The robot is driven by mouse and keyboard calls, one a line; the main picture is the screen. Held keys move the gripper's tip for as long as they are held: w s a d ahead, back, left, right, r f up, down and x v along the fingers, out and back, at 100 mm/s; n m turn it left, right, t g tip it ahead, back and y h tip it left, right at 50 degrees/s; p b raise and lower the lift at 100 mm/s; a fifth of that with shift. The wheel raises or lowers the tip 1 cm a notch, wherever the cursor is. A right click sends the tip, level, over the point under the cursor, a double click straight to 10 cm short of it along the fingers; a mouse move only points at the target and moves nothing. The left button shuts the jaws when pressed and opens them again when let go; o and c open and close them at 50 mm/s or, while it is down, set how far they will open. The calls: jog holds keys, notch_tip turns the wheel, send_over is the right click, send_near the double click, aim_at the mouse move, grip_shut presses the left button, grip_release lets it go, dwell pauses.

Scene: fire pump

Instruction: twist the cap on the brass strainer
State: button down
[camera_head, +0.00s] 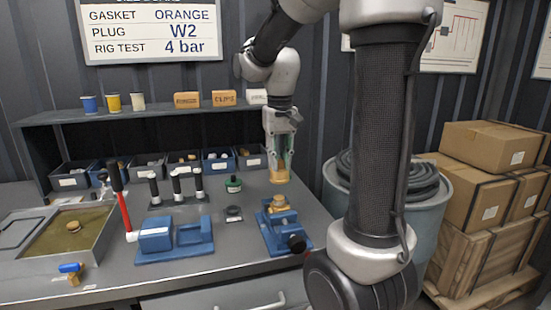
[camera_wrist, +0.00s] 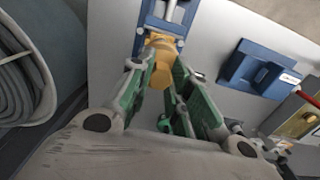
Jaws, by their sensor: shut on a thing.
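My gripper (camera_head: 281,158) points down over the bench, shut on a brass cap (camera_head: 279,177). In the wrist view the cap (camera_wrist: 163,76) sits between the green finger pads of my gripper (camera_wrist: 158,66). The brass strainer (camera_head: 281,203) is clamped in a blue vise (camera_head: 268,231) below. A gap shows between cap and strainer in the head view, so the cap is held above it. In the wrist view the cap overlaps the strainer and hides part of it, so their exact alignment cannot be told.
A second blue vise or fixture (camera_head: 175,235) stands to the left. A green-topped item (camera_head: 233,184) and a dark round piece (camera_head: 234,212) lie between. A sink tray (camera_head: 72,232) is at the far left. A drum with a coiled hose (camera_head: 388,180) stands at the right.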

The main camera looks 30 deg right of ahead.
jog(key=shift+f, duration=3.25)
jog(key=shift+f, duration=0.65)
jog(key=m, duration=0.5)
jog(key=shift+m, duration=0.3)
jog(key=m, duration=0.4)
jog(key=shift+m, duration=0.4)
jog(key=m, duration=0.5)
jog(key=shift+m, duration=0.3)
